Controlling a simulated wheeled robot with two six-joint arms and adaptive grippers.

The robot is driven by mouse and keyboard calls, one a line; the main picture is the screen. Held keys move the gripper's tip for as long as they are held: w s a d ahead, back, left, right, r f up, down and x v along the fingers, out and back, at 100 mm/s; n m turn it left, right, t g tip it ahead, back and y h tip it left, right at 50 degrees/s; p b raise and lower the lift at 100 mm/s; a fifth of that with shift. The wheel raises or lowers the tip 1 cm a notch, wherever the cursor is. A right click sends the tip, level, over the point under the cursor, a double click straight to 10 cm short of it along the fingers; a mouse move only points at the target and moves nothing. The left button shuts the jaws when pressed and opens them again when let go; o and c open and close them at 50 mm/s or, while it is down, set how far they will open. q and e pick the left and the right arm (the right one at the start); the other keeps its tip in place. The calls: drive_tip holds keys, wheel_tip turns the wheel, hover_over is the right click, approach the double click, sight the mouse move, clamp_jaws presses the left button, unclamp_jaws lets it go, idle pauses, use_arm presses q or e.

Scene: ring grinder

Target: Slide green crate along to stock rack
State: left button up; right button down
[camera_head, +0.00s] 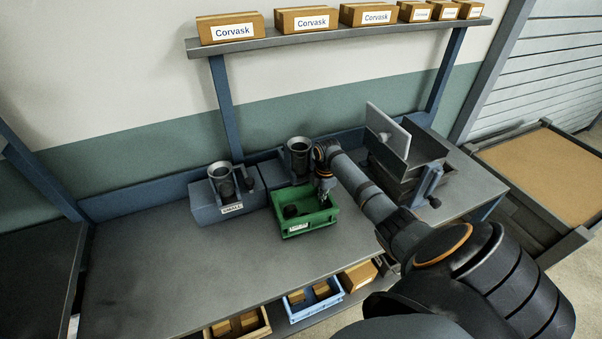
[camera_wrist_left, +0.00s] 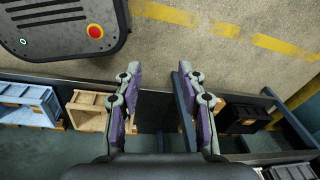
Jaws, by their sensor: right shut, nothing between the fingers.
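The green crate (camera_head: 318,221) sits on the grey workbench (camera_head: 170,267), in front of the grinder units. It has a white label on its front and dark round parts inside. My right gripper (camera_head: 325,193) is shut with nothing between its fingers. It points down at the crate's back right part; I cannot tell whether it touches the crate. My left gripper (camera_wrist_left: 160,78) shows only in the left wrist view, with its fingers wide apart and empty. No rack is labelled as the stock rack; a dark shelf unit (camera_head: 38,254) stands left of the bench.
Blue-grey grinder units (camera_head: 215,207) stand behind and left of the crate. A machine with a tilted plate (camera_head: 388,133) stands to its right. The left bench top is clear. Boxes (camera_head: 232,28) line the upper shelf. A blue crate (camera_head: 313,312) is below the front edge.

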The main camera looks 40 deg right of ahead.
sight(329, 193)
drive_tip(key=d, duration=0.2)
drive_tip(key=shift+d+f, duration=0.3)
drive_tip(key=shift+d, duration=0.05)
drive_tip(key=shift+d+f, duration=0.1)
drive_tip(key=shift+d, duration=0.15)
drive_tip(key=shift+s+a+r, duration=0.1)
drive_tip(key=shift+a+r, duration=0.05)
drive_tip(key=shift+r, duration=0.4)
use_arm(q)
drive_tip(key=shift+w+d, duration=0.15)
drive_tip(key=shift+d, duration=0.1)
use_arm(e)
wheel_tip(329, 193, up, 11)
drive_tip(key=shift+r, duration=0.15)
